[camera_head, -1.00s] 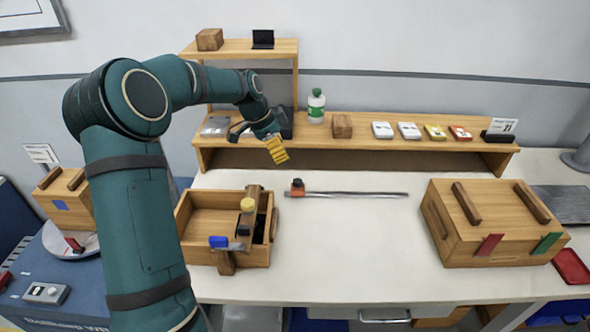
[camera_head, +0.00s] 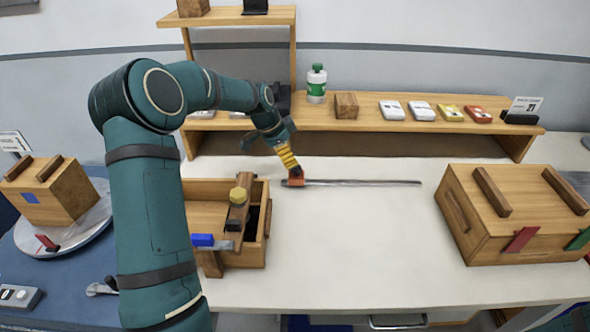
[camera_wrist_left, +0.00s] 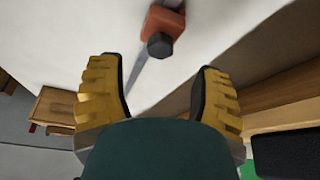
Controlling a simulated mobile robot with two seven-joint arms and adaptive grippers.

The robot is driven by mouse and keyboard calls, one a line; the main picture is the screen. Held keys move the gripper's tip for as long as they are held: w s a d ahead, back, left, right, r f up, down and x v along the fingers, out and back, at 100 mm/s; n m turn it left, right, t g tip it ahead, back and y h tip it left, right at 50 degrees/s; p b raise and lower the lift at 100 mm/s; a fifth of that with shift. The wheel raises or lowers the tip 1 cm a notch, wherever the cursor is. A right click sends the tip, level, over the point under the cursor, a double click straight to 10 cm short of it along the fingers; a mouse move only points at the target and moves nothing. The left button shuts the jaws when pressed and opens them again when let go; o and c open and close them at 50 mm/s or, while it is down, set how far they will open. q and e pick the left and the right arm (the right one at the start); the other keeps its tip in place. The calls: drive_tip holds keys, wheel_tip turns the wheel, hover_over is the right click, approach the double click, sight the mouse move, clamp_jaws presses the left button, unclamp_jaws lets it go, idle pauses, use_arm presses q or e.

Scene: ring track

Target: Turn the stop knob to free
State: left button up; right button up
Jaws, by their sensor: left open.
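An orange stop (camera_head: 295,182) sits at the left end of a thin grey rail (camera_head: 365,183) on the white table. In the left wrist view the stop (camera_wrist_left: 167,22) carries a dark faceted knob (camera_wrist_left: 160,45), and the rail runs beneath it. My left gripper (camera_head: 289,165) has yellow fingers and is just above the stop in the head view. In the left wrist view my left gripper (camera_wrist_left: 160,95) is open, with the knob ahead of the gap between the fingers and clear of both. Whether the knob is at free cannot be read. My right gripper is not in view.
A wooden box with a clamp-like fixture (camera_head: 238,205) stands left of the rail. A closed wooden crate (camera_head: 515,215) stands to the right. A long shelf (camera_head: 420,127) with a bottle (camera_head: 316,85) runs behind. The table front is clear.

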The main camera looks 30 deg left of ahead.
sight(295, 168)
use_arm(q)
drive_tip(key=b+x, duration=0.1)
drive_tip(key=x, duration=0.4)
drive_tip(key=shift+w+d+f, duration=0.1)
drive_tip(key=shift+f, duration=0.3)
clamp_jaws()
